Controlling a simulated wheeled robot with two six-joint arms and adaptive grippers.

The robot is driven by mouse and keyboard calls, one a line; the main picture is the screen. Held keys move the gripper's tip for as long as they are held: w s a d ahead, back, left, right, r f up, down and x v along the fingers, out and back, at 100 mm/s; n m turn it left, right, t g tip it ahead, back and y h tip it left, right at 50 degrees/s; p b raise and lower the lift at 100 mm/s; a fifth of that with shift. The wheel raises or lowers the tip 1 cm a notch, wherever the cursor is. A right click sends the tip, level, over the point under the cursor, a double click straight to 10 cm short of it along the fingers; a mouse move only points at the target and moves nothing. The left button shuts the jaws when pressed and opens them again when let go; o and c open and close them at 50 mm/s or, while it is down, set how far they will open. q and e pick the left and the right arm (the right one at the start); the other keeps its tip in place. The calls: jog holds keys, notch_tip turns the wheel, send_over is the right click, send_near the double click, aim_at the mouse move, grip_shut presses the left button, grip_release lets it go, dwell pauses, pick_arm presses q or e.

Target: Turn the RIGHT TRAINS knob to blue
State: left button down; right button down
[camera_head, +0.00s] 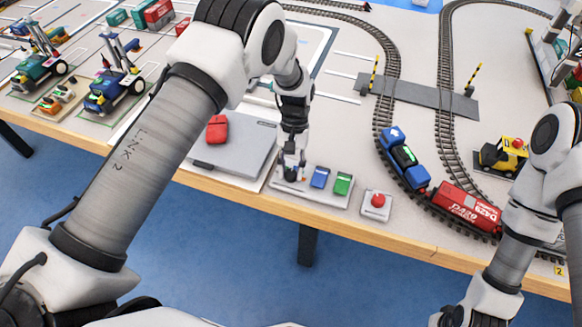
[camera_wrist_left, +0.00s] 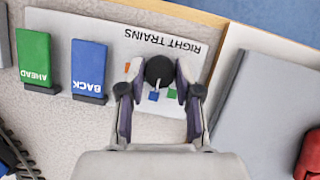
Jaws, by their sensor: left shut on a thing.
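The RIGHT TRAINS panel (camera_wrist_left: 115,32) is a light plate whose lettering appears upside down in the left wrist view; it also shows on the table edge in the head view (camera_head: 318,202). Its black knob (camera_wrist_left: 158,70) has a white pointer, which slants down close to a small blue mark (camera_wrist_left: 153,97). A green mark (camera_wrist_left: 171,93) and an orange mark lie around the knob, partly hidden. My left gripper (camera_wrist_left: 159,84) is shut on the knob, one finger on each side. It comes down from above in the head view (camera_head: 290,174). My right gripper (camera_head: 450,318) is low at the bottom right, cut off.
A blue BACK lever (camera_wrist_left: 88,68) and a green AHEAD lever (camera_wrist_left: 35,58) stand beside the knob. A red button box (camera_head: 377,203) is right of the panel. A grey plate with a red control (camera_head: 217,130) is left. A blue locomotive (camera_head: 404,158) stands on the track.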

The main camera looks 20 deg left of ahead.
dwell(0.4)
pick_arm(q)
jog(key=c, duration=0.8)
grip_release()
jog(key=shift+r, duration=0.1)
jog(key=v, duration=1.2)
